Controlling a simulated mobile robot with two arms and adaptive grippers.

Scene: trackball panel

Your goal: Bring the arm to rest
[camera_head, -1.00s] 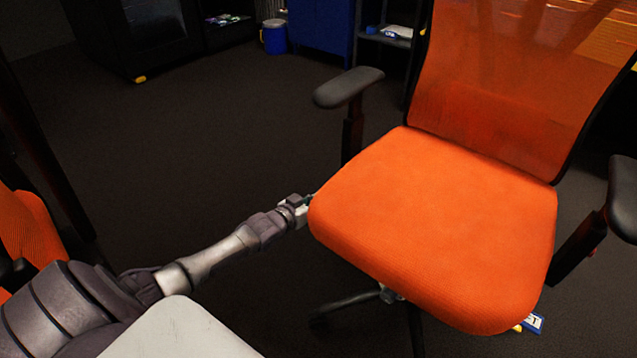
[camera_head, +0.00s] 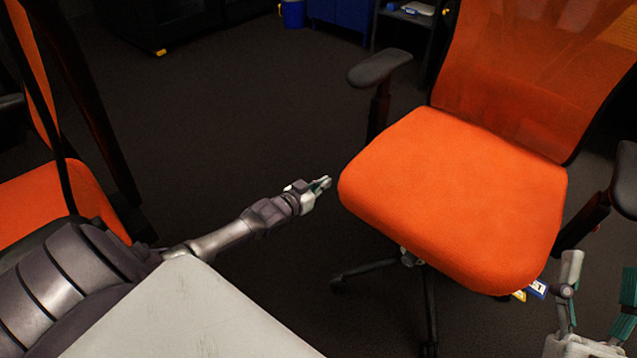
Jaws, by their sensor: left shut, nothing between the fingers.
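My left arm comes in from the left and reaches out over the dark floor. My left gripper (camera_head: 321,185) is shut and empty, just left of the front corner of an orange office chair's seat (camera_head: 455,205), with a small gap showing between them. My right gripper (camera_head: 598,305) shows partly at the bottom right corner. Its two fingers stand apart with floor visible between them, and its base is cut off by the frame edge.
A second orange chair (camera_head: 58,205) stands at the left, behind my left arm. A pale flat surface (camera_head: 185,320) fills the bottom middle. A blue-and-white box (camera_head: 537,289) shows near my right gripper. The carpet (camera_head: 245,110) between the chairs is clear.

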